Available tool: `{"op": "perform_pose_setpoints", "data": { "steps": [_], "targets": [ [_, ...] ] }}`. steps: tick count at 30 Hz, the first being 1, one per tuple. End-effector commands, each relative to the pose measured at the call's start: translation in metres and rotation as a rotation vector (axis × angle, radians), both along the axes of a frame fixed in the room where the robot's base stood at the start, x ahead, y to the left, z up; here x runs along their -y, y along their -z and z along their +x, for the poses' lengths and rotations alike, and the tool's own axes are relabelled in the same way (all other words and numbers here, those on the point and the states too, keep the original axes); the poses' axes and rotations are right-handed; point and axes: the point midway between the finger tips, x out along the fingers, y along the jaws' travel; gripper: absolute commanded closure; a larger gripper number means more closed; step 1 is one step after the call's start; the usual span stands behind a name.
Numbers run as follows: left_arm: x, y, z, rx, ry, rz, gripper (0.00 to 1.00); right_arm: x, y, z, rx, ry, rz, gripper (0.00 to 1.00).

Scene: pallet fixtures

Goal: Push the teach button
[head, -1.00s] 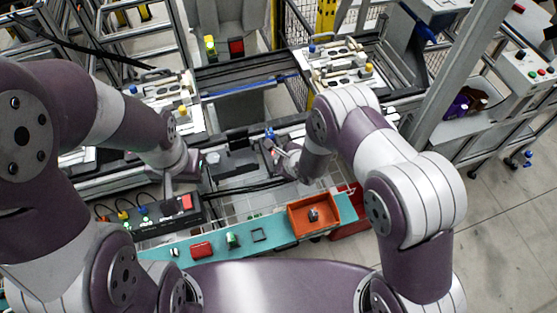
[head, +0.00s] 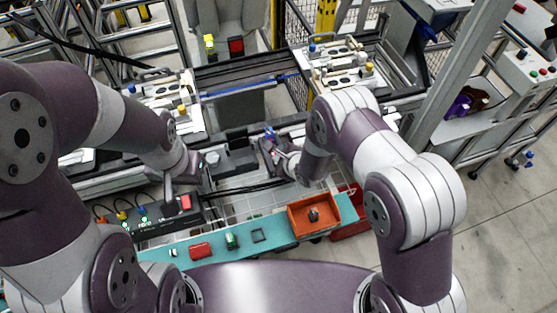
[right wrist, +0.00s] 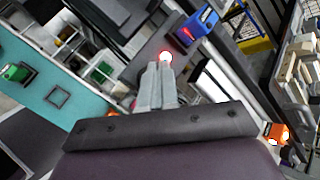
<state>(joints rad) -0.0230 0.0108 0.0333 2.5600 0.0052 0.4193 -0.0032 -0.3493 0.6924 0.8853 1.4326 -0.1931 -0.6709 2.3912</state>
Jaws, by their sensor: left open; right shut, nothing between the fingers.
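A small round button with a glowing red ring (right wrist: 165,57) shows in the right wrist view on a dark surface. It lies right at the tips of my right gripper (right wrist: 158,68), whose fingers are shut and empty. I cannot tell whether the tips touch it. In the head view my right gripper (head: 272,147) is beside a dark fixture near the middle; its fingertips are small there.
A blue device (right wrist: 199,22) stands just beyond the glowing ring. A teal shelf (head: 275,233) runs along the front with an orange bin (head: 300,228) and small red and green parts. White pallet fixtures (head: 335,65) stand behind. Dark cables cross the mesh between the arms.

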Motion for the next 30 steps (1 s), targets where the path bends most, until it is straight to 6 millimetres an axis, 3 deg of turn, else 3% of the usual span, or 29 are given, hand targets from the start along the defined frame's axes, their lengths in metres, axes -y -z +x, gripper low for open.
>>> {"op": "perform_pose_setpoints", "data": {
  "steps": [21, 30],
  "targets": [
    [0.0, 0.005, 0.0, 0.0, 0.0, 0.0, 0.43, 0.0, 0.006, 0.0, -0.001, 0.0, -0.001, 1.0],
    [0.0, -0.007, 0.0, 0.0, 0.0, 0.0, 0.43, 0.0, -0.009, 0.0, -0.001, 0.0, -0.001, 1.0]
  ]
}}
